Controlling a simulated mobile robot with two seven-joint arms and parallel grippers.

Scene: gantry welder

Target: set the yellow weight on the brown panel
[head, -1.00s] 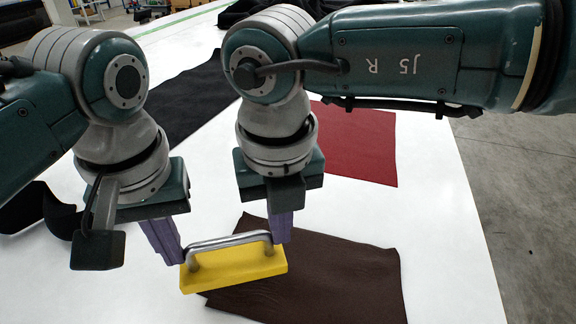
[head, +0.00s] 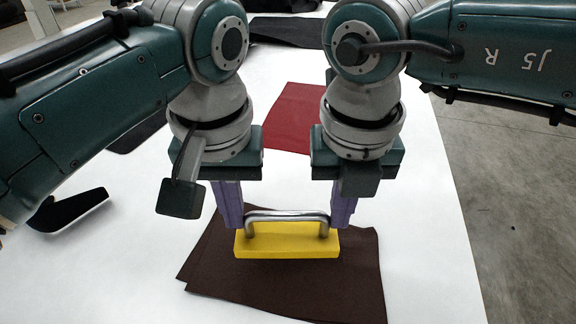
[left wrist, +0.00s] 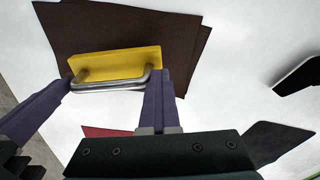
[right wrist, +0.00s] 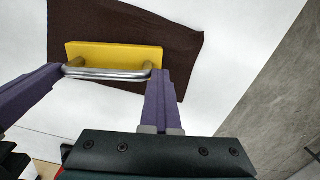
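The yellow weight (head: 287,241) is a flat bar with a silver handle. It is level and over the far half of the brown panel (head: 300,285). I cannot tell whether it touches the panel or hangs just above it. My left gripper (head: 229,222) is shut on the left end of the handle. My right gripper (head: 342,220) is shut on the right end. The weight also shows in the left wrist view (left wrist: 115,63) and the right wrist view (right wrist: 115,56), with brown panel around it. The weight hides part of the panel.
A red panel (head: 290,115) lies farther back on the white table (head: 425,215), partly behind my right arm. A curved black piece (head: 68,212) lies at the left. The table's right edge borders a grey floor (head: 510,200). White table is bare right of the brown panel.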

